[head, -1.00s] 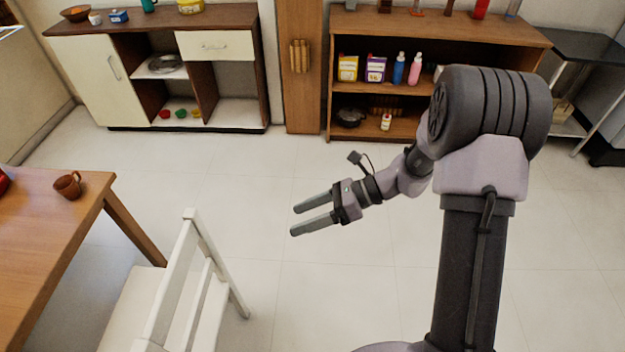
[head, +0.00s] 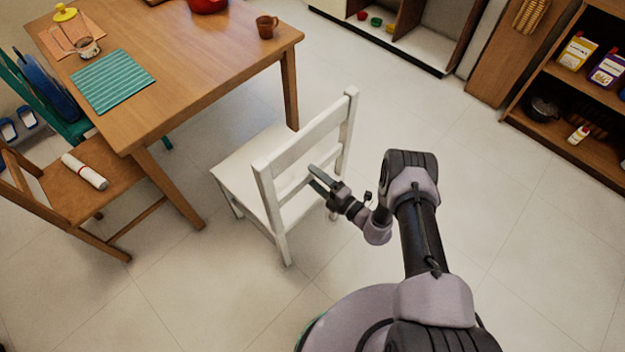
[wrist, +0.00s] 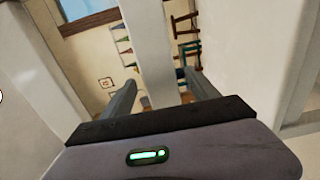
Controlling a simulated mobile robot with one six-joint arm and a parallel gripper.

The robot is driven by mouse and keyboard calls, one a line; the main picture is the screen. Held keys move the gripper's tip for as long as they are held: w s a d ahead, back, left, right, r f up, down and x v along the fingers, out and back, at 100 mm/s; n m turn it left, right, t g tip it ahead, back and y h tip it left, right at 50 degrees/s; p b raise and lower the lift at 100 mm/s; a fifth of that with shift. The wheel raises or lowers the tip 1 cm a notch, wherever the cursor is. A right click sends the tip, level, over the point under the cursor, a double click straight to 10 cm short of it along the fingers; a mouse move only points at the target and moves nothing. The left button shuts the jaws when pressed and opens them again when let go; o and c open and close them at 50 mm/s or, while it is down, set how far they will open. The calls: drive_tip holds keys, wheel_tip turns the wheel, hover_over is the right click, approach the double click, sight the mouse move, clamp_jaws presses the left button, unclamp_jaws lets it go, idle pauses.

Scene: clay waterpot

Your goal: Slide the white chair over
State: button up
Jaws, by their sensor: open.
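The white chair (head: 307,128) stands upright on the floor beside the wooden table's front right corner. Its backrest faces my arm and its seat (head: 247,158) extends toward the left. My gripper (head: 315,178) is open at the back side of the backrest, near its lower rail. In the wrist view, a white rail of the chair (wrist: 148,40) runs between the open fingers (wrist: 160,80), with more white chair parts on both sides. I cannot tell whether the fingers touch the rail.
The wooden table (head: 200,70) holds a brown mug (head: 267,27) and a green striped mat (head: 112,80). A brown chair (head: 85,180) with a white roll on it stands at left. A shelf (head: 575,90) is at the upper right. Floor in front of the white chair is clear.

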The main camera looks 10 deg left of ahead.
drive_tip(key=shift+w+a+f+b, duration=0.25)
drive_tip(key=shift+w+a, duration=0.2)
drive_tip(key=shift+a, duration=0.25)
drive_tip(key=shift+w+a+r, duration=0.3)
drive_tip(key=shift+w+a, duration=0.05)
clamp_jaws()
